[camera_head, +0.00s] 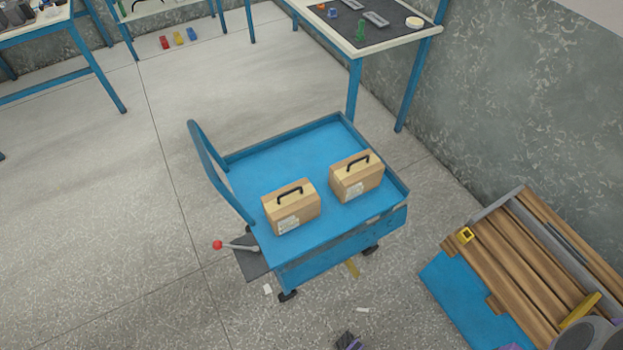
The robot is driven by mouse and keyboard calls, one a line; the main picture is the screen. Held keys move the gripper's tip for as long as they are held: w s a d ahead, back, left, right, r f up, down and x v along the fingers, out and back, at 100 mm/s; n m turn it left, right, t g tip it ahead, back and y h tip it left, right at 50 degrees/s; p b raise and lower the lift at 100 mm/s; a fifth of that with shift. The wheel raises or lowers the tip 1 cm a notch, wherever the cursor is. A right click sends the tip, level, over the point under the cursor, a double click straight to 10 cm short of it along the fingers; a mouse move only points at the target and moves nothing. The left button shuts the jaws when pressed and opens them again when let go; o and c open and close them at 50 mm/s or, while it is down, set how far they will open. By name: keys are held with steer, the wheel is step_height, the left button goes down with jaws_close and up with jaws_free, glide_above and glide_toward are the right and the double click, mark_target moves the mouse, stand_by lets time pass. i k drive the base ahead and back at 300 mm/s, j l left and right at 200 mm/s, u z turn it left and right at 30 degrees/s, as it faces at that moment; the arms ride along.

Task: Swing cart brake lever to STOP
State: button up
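The blue cart (290,160) stands on the floor in the middle of the head view. Its brake lever (238,247) is a grey rod with a red ball knob (217,245), at the cart's lower left corner. The lever lies nearly level, with the knob pointing left, over a dark plate (252,265). No STOP mark is readable. I cannot make out my gripper in this view, and nothing is seen touching the lever.
Two tan boxes (291,207) (356,176) with black handles sit in the cart. A blue push handle (207,160) rises at its left. A wooden-slatted stand (530,265) is at lower right. Tables stand behind. The floor left of the lever is clear; small scraps lie below the cart.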

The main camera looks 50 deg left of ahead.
mark_target(217, 244)
steer(key=l+u, duration=0.1)
steer(key=u, duration=0.35)
steer(key=l+u, duration=0.1)
steer(key=u, duration=0.85)
steer(key=k+l+u, duration=0.1)
steer(key=u, duration=0.35)
steer(key=k+l+u, duration=0.2)
steer(key=k+l, duration=0.05)
steer(key=k, duration=0.05)
